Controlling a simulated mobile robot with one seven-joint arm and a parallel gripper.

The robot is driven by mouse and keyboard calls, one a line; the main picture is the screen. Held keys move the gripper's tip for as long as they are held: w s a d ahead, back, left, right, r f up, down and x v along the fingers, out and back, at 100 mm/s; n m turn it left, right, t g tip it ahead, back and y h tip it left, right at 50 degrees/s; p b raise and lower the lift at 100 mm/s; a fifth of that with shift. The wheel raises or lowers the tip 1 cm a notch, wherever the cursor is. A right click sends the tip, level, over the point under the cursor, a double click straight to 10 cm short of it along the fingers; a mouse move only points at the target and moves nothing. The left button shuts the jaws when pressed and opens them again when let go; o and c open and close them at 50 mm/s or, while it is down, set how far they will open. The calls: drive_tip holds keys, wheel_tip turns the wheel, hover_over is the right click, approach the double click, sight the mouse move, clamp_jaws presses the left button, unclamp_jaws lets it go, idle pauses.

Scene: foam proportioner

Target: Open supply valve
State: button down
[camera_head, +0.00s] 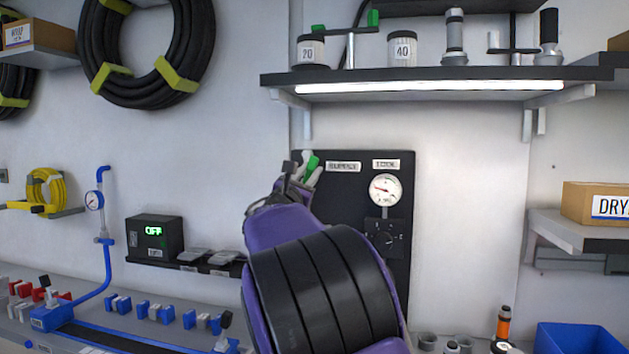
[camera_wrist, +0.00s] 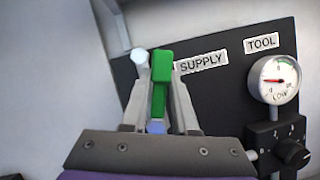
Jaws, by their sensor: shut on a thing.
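The supply valve's green handle (camera_wrist: 161,72) stands upright in the wrist view, left of the SUPPLY label (camera_wrist: 201,62) on the black panel (camera_wrist: 222,105). In the head view a bit of the green handle (camera_head: 313,163) shows at the panel's upper left. My gripper (camera_wrist: 158,95) is shut on the green handle, one finger on each side. In the head view my gripper (camera_head: 296,178) reaches the panel's left edge, and my purple arm hides the panel's lower left. A pale rounded part (camera_wrist: 141,58) shows just left of the handle.
A round gauge (camera_head: 385,190) and a black knob (camera_head: 384,240) sit right of the handle, near the TOOL label (camera_wrist: 262,42). A lit shelf (camera_head: 440,76) juts out above. A black box (camera_head: 154,237) reading OFF stands left.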

drive_tip(key=shift+w+a+r+n+t+y+b, duration=0.2)
drive_tip(key=shift+n+y, duration=0.25)
drive_tip(key=shift+n, duration=0.55)
drive_tip(key=shift+s+a+f+n+t+y+b, duration=0.15)
drive_tip(key=shift+a+n+t+y, duration=0.25)
drive_tip(key=shift+n, duration=0.6)
drive_tip(key=shift+w+a+r+n+t+y+b, duration=0.1)
drive_tip(key=shift+w+a+n+y, duration=0.1)
drive_tip(key=shift+n+y, duration=0.6)
drive_tip(key=shift+n, duration=0.3)
drive_tip(key=c, duration=0.7)
unclamp_jaws()
drive_tip(key=shift+h, duration=0.25)
drive_tip(key=shift+s, duration=0.1)
drive_tip(key=b+v, duration=0.1)
drive_tip(key=v, duration=1.6)
drive_tip(key=shift+s+b, duration=0.15)
drive_tip(key=shift+b, duration=0.25)
